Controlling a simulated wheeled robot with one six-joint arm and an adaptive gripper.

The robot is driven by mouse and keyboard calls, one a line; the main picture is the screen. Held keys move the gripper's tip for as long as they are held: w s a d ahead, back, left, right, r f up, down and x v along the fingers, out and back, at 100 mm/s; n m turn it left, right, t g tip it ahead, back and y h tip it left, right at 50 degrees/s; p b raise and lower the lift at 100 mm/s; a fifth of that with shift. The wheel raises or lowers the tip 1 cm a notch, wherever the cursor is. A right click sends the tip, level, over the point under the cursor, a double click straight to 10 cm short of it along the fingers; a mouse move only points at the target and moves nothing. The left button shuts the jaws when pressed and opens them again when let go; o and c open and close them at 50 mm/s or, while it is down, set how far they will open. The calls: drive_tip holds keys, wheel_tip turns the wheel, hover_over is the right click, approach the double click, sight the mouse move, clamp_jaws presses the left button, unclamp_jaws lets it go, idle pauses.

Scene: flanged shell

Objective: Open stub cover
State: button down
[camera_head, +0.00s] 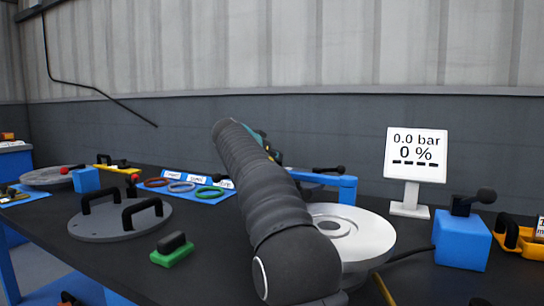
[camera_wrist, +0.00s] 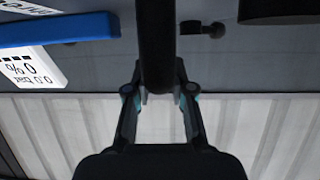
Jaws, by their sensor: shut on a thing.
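In the wrist view, my gripper (camera_wrist: 158,98) has its two fingers on either side of a dark bar (camera_wrist: 157,45), shut on it. The bar runs up out of the picture, and what it belongs to is hidden. In the head view, my dark sleeved arm covers most of the gripper; only a bit of teal (camera_head: 262,138) shows past it. A white round flanged shell (camera_head: 375,236) stands below and right of my arm. A blue bracket (camera_head: 346,188) with a black knobbed lever (camera_head: 328,170) is behind it. I cannot tell which part is the stub cover.
A grey disc with two black handles (camera_head: 115,224) and a green block (camera_head: 173,254) lie left on the dark bench. Coloured rings (camera_head: 182,187) sit on a blue mat behind. A display (camera_head: 416,155) reads 0.0 bar, 0 %. A blue box with a lever (camera_head: 462,245) stands right.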

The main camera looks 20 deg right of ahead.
drive_tip(key=shift+f, duration=0.1)
drive_tip(key=c, duration=1)
unclamp_jaws()
drive_tip(key=v, duration=1.2)
